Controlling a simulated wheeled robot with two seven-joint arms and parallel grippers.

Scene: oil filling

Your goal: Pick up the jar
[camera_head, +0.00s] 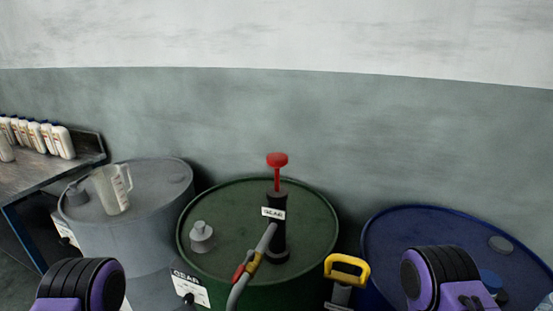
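The jar (112,189) looks like a translucent measuring jug with dark marks on its side. Parts of my two arms, purple and black, show at the bottom left and bottom right edges. The fingers of both grippers are not visible.
A green drum (310,215) with a red-handled hand pump (278,225) and hose stands in the middle. A blue drum (420,225) is at the right. A yellow handle (348,268) rises between them. Several white bottles (40,136) stand on a bench (50,172) at far left.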

